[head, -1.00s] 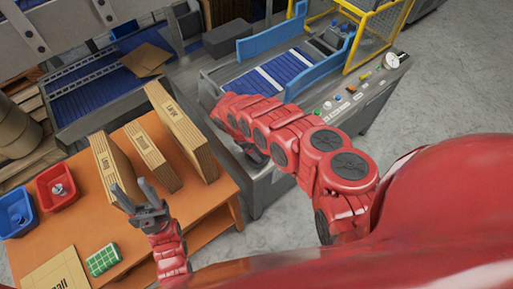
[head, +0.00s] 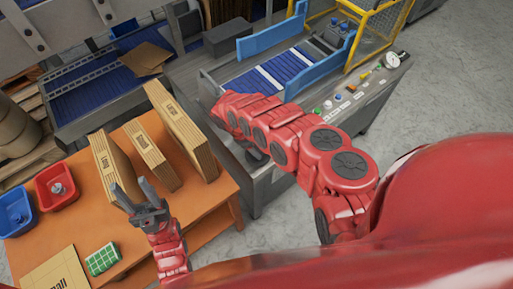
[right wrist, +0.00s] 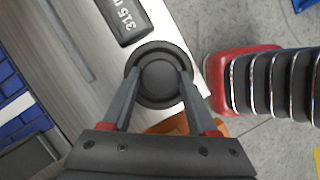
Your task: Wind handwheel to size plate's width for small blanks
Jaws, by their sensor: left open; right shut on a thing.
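The handwheel (right wrist: 158,80) is a dark round knob with a raised hub on the grey machine top, seen in the right wrist view. My right gripper (right wrist: 158,84) is shut on it, one finger at each side. A dark readout (right wrist: 124,18) beside it shows "315" and a cut-off letter. In the head view my right forearm largely hides the wheel. My left gripper (head: 143,209) is open and empty above the orange table.
Several upright bundles of brown blanks (head: 151,157) stand on the orange table (head: 112,215). A red bin (head: 57,187), a blue bin (head: 15,213) and a green gridded item (head: 102,260) are near them. Blue guide rails (head: 272,40) and a yellow cage (head: 385,40) top the machine.

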